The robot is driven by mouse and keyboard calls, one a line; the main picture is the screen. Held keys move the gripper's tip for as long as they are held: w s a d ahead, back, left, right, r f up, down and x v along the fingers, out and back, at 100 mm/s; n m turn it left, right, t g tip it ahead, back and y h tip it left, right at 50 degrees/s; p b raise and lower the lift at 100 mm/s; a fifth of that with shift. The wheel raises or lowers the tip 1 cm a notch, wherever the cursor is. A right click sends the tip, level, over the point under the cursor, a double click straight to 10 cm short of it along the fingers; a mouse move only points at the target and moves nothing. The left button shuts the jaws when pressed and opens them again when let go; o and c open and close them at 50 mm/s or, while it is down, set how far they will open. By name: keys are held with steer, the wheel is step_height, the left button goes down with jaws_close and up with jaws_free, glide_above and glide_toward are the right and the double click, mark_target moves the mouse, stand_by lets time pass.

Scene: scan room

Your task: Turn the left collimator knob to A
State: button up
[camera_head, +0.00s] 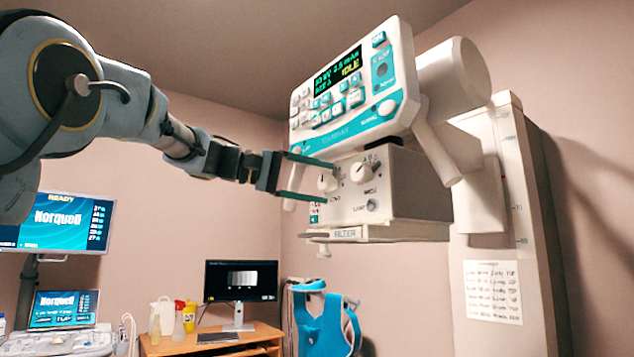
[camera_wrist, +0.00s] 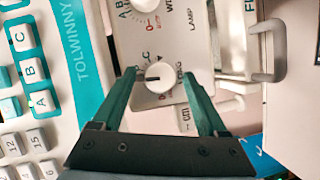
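The left collimator knob (camera_head: 327,181) is a round white dial on the front of the white collimator box (camera_head: 418,185). My gripper (camera_head: 330,183) is open, with one teal finger above this knob and one below it. In the wrist view the knob (camera_wrist: 158,77) sits between the two fingertips, with a gap on each side. A dark pointer mark shows on its face. A letter C is readable beside it; the fingers partly cover the other markings, so I cannot tell the setting. The right knob (camera_head: 361,172) stands beside it.
The control panel (camera_head: 350,85) with screen and buttons hangs just above the box. A lamp button (camera_head: 372,204) sits below the knobs, and a filter slot (camera_head: 345,233) is at the bottom. A handle (camera_head: 436,140) juts out at the right. A desk with a monitor (camera_head: 240,281) stands behind.

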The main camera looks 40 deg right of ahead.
steer(key=shift+a, duration=0.1)
steer(key=b+v, duration=0.3)
steer(key=v, duration=0.7)
steer(key=shift+a, duration=0.3)
steer(key=shift+w, duration=0.15)
steer(key=w+a+f+n+t+y, duration=0.1)
steer(key=w+a+f+n+t, duration=0.3)
steer(key=f, duration=0.5)
steer(key=w+a+f+n+t+y, duration=0.2)
steer(key=w+f, duration=0.3)
steer(key=f, duration=0.5)
steer(key=w+a+f+n+t+y, duration=0.1)
steer(key=a+f+y, duration=0.1)
steer(key=a+f, duration=0.4)
steer(key=w+a+f+n+t+y, duration=0.15)
steer(key=a+f, duration=0.25)
steer(key=f, duration=0.5)
steer(key=s+a+f+m+y, duration=0.1)
steer(key=s+a+f+y, duration=0.3)
steer(key=a+f, duration=0.7)
steer(key=s+a+f+m+y, duration=0.1)
steer(key=s+a+f+y, duration=0.3)
steer(key=s+a+f, duration=0.4)
steer(key=a+f, duration=0.2)
steer(key=a, duration=0.2)
steer(key=shift+s+a+f, duration=0.25)
steer(key=shift+s+f, duration=0.15)
